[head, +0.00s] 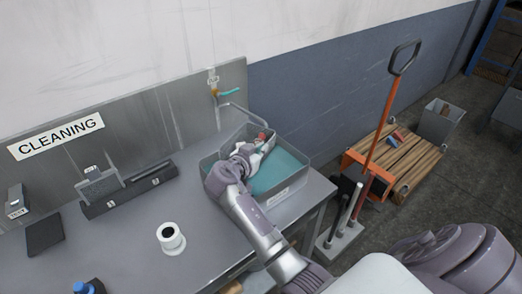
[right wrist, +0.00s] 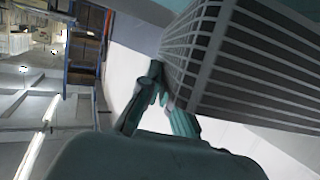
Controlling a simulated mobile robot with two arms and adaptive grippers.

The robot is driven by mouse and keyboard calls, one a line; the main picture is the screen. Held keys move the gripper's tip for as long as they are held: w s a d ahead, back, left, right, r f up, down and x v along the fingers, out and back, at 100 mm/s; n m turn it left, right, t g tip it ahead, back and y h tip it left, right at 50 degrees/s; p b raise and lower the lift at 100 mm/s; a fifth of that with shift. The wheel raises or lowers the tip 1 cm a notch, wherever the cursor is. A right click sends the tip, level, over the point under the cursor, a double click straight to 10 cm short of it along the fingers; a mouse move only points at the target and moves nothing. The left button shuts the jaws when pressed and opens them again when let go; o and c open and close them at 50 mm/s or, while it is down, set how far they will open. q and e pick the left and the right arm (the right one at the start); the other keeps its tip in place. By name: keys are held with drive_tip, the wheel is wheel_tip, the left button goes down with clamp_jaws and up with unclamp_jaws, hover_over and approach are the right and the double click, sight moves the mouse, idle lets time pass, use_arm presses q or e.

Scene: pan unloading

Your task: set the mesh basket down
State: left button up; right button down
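The mesh basket (right wrist: 250,60) is a grey grid-walled box, large and close in the right wrist view, and tilted in that picture. My right gripper (right wrist: 165,95) has its teal fingers drawn together at the basket's edge, and it looks shut on it. The exact contact is small and partly hidden. In the head view my right gripper (head: 257,147) is over the grey wash tank (head: 307,172) with the teal inside. The hand and arm cover most of the basket there. My left gripper is not in view.
A tap (head: 216,93) is on the steel splashback behind the tank. On the grey bench (head: 130,240) are a white roll (head: 171,238), a black rack (head: 130,190) and a dark plate (head: 45,235). The bench's right edge is close to the tank.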

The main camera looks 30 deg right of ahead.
drive_tip(key=shift+f+b, duration=0.4)
drive_tip(key=shift+b, duration=0.1)
drive_tip(key=c, duration=1.3)
unclamp_jaws()
drive_tip(key=shift+r, duration=0.1)
